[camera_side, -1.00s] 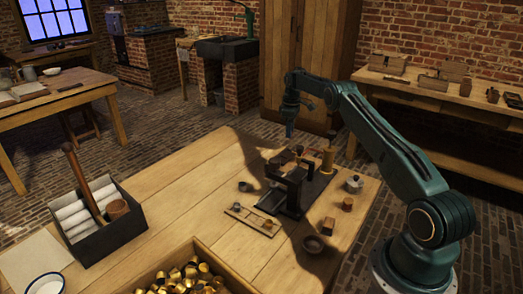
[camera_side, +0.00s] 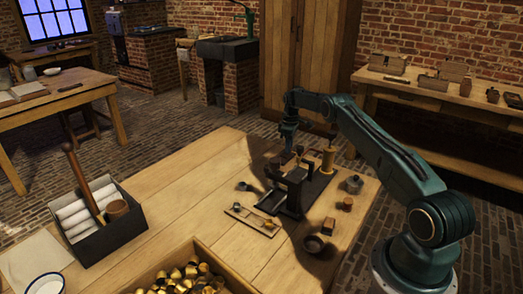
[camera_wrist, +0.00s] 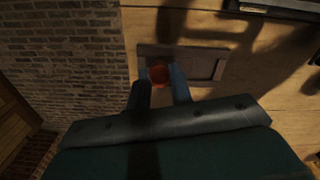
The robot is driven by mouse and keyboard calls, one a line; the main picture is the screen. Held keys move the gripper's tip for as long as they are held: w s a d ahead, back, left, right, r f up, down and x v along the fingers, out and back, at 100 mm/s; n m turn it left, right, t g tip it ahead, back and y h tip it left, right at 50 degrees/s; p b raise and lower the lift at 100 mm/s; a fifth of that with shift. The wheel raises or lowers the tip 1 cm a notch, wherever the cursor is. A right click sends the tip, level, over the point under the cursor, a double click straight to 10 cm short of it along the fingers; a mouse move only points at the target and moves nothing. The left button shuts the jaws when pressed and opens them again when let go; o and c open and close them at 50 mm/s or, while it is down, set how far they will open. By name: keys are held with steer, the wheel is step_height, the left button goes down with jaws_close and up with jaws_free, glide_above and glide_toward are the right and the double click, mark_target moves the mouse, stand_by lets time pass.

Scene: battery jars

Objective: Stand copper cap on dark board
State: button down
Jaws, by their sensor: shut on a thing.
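The copper cap (camera_wrist: 159,75) shows as a reddish-orange disc between the two fingers of my gripper (camera_wrist: 160,84) in the wrist view. The gripper is shut on it. A dark rectangular board (camera_wrist: 212,65) with a recessed middle lies on the pale table, and the cap is seen over its left end. I cannot tell whether the cap touches the board. In the side view my gripper (camera_side: 287,150) points down behind the black press-like stand, low over the far part of the table. The cap is too small to make out there.
The black stand (camera_side: 290,190) is close in front of my gripper. The table's left middle is clear.

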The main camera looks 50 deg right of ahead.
steer(key=shift+f, duration=0.1)
steer(key=c, duration=1.3)
jaws_free()
steer(key=shift+o, duration=0.2)
step_height(320, 180, up, 12)
